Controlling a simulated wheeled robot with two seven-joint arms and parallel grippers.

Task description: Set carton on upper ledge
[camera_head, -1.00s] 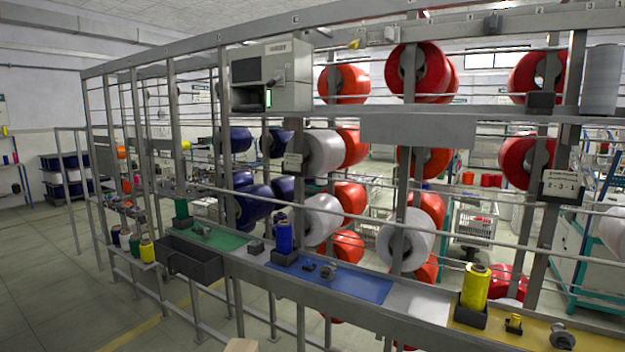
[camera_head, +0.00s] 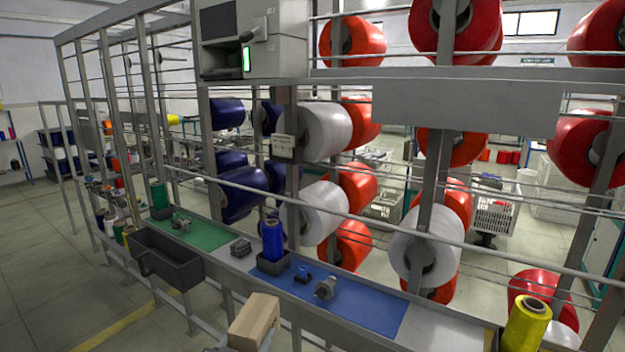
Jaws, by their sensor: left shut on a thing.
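A tan carton (camera_head: 254,320) shows at the bottom of the head view, in front of the lower shelf. My left gripper (camera_head: 245,343) is shut on it; only small grey parts show at the carton's sides, and the rest is cut off by the frame edge. The carton is apart from the rack. A flat grey ledge panel (camera_head: 467,114) is on the upper part of the rack, up and to the right of the carton. My right gripper is not in view.
A grey control box (camera_head: 283,45) stands on the upper beam. Posts and thin rails cross the rack.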

